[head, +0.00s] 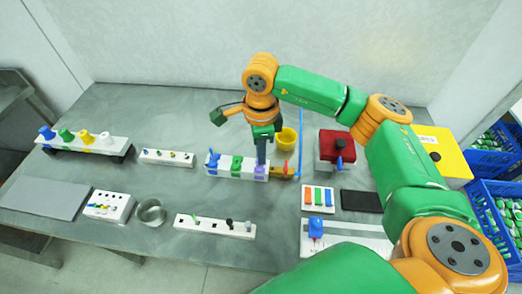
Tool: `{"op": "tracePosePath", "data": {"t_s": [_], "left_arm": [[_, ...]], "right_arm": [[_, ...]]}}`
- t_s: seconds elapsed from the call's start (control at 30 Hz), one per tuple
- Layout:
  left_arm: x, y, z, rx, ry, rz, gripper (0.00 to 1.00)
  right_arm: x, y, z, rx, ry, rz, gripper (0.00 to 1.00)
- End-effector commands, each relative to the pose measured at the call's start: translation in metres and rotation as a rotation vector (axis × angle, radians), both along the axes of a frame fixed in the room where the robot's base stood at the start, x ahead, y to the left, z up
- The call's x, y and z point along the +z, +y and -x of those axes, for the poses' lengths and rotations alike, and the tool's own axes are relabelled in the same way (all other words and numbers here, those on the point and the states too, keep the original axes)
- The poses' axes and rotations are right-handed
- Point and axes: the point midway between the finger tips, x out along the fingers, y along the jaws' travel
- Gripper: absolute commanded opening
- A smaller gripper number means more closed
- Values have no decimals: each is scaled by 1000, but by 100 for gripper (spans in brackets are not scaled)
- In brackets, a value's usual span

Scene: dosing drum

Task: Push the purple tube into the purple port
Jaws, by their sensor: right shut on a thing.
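A white block (250,168) in the middle of the table carries blue, green and purple fittings in a row. The purple port (259,172) is at its right end. My right gripper (262,146) points down right above the purple port and is shut on the narrow purple tube (261,154). The tube stands about upright, with its lower end at or just above the port; I cannot tell whether it is inside. The gripper hides the tube's upper part. My left gripper is not in view.
A yellow cup (287,138) and a thin blue upright rod (300,145) stand close right of my gripper. A red box (336,146) is further right. A white strip with small pegs (215,226) lies in front, and another (168,157) lies left. Bare table shows between them.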

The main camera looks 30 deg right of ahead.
Motion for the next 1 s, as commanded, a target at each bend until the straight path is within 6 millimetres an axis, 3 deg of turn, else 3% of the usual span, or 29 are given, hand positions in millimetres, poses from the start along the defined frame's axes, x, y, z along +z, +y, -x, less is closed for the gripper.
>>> {"op": "tracePosePath", "data": {"t_s": [0.97,1.0], "left_arm": [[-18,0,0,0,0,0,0],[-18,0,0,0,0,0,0]], "right_arm": [[-20,0,0,0,1,0,0],[-20,0,0,0,1,0,16]]}}
